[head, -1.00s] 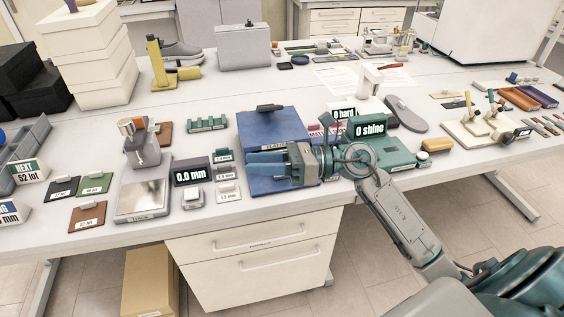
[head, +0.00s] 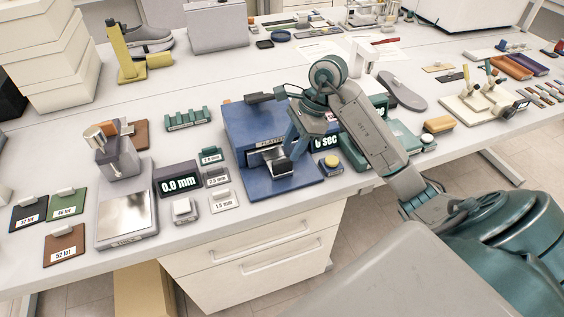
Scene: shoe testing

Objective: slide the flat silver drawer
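The blue press (head: 248,125) stands near the table's front edge, with a label that seems to read "PLATEN" on its front. A flat silver drawer (head: 262,157) shows at the front opening, above the blue base. A small block with a dark face and pale top (head: 281,167) is at its front right end. My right gripper (head: 290,152) reaches down from the upper right, its fingertips beside this block. Its fingers overlap in this view, so I cannot tell whether they are apart or touching the drawer. My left gripper is out of view.
A yellow-topped button (head: 331,162) sits right of the press, near my arm. The table's front edge is close.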

